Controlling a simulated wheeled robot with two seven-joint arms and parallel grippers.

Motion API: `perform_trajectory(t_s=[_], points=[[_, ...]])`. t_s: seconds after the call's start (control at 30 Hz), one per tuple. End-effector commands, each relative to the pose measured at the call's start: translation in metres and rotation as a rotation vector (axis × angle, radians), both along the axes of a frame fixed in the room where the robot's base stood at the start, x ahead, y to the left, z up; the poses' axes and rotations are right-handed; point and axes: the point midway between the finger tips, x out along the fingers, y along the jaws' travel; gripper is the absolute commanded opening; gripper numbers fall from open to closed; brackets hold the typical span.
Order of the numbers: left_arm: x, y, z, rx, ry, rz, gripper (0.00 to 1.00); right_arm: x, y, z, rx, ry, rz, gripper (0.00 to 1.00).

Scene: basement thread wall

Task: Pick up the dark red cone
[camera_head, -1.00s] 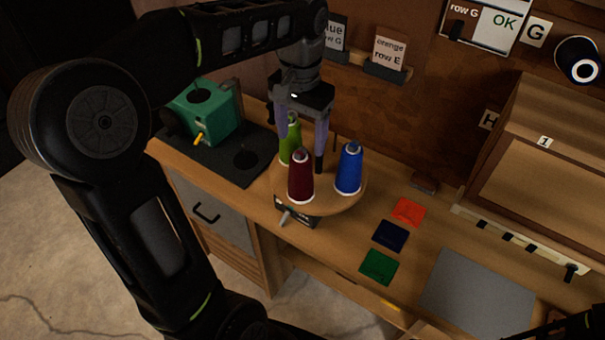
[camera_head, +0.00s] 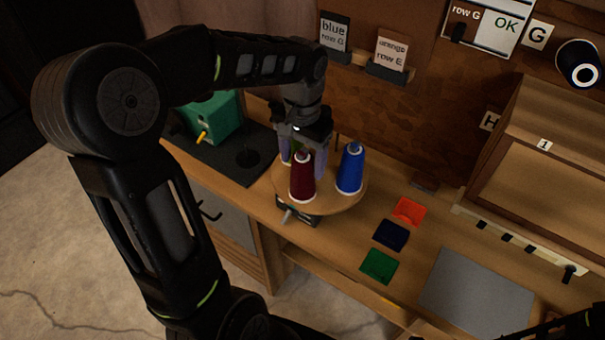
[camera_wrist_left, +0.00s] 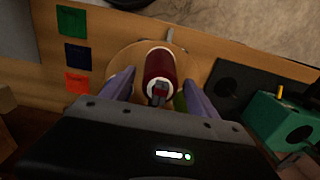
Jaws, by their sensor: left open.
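The dark red cone (camera_head: 302,178) stands upright on a round wooden turntable (camera_head: 325,203) in the head view. In the left wrist view the dark red cone (camera_wrist_left: 159,66) shows between and just beyond the two fingers. My left gripper (camera_head: 304,160) is open, behind the cone in the head view, its fingers pointing down and partly hidden by it. In the left wrist view my left gripper (camera_wrist_left: 158,82) has one finger on each side of the cone; I cannot tell whether they touch it. A blue cone (camera_head: 350,168) stands to the right. A green cone (camera_head: 288,155) is mostly hidden behind.
A green machine (camera_head: 214,118) on a dark mat (camera_head: 220,152) stands left of the turntable. Orange, navy and green squares (camera_head: 379,265) and a grey mat (camera_head: 476,290) lie to the right. A wooden box (camera_head: 545,165) stands at the far right.

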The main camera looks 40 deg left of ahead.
Motion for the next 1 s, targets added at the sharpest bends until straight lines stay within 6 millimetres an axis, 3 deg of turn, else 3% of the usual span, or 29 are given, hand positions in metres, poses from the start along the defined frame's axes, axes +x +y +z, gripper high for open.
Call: perform_trajectory(t_s=[0.67, 1.0], points=[[0.0001, 0.0001, -0.0050, 0.000, -0.001, 0.000, 0.68, -0.0002, 0.0000, 0.0002, 0.000, 0.000, 0.000, 0.36], [0.0001, 0.0001, -0.0049, 0.000, -0.001, -0.001, 0.40, -0.0002, 0.0000, 0.0002, 0.000, 0.000, 0.000, 0.36]])
